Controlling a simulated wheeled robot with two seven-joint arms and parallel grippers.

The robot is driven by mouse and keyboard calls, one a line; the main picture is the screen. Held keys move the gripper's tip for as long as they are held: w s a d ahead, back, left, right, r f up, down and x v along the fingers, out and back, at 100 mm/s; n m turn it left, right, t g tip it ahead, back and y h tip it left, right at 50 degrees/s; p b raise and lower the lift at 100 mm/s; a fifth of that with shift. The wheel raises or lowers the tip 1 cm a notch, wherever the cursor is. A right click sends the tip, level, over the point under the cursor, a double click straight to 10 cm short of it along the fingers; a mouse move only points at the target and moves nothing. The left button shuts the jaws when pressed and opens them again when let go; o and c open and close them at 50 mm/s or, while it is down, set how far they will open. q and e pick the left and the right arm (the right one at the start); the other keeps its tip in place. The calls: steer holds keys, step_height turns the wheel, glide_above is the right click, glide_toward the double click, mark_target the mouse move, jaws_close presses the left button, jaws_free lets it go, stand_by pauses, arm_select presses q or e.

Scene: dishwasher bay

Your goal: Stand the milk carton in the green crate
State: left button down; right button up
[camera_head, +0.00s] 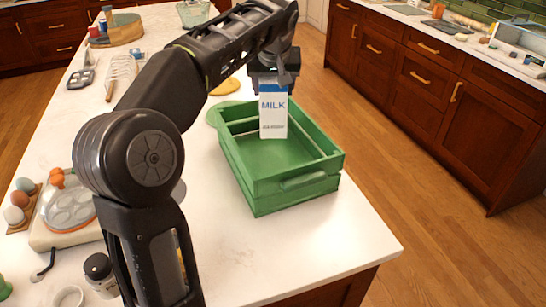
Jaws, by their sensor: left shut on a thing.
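The milk carton (273,115) is white with a blue top and the word MILK. It is upright in the camera_head view, over the far part of the green crate (281,190). My left gripper (273,80) is shut on the carton's top from above. I cannot tell whether the carton's base touches the crate floor. The crate is wooden and open-topped, and its visible floor is bare. My right gripper is not in view.
The crate stands near the right edge of the white counter (330,250). A yellow item (226,87) lies behind the crate. An egg holder (22,206) and a dark-lidded jar (101,272) are at the left. The counter's front right is clear.

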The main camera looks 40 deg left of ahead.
mark_target(273, 122)
arm_select(q)
steer(key=shift+w+a, duration=0.1)
steer(key=shift+r, duration=0.15)
steer(key=shift+f, duration=3.25)
steer(key=shift+f, duration=1.8)
steer(key=shift+f+b, duration=0.2)
steer(key=shift+b, duration=0.1)
steer(key=shift+c, duration=1.8)
jaws_free()
steer(key=shift+r, duration=0.1)
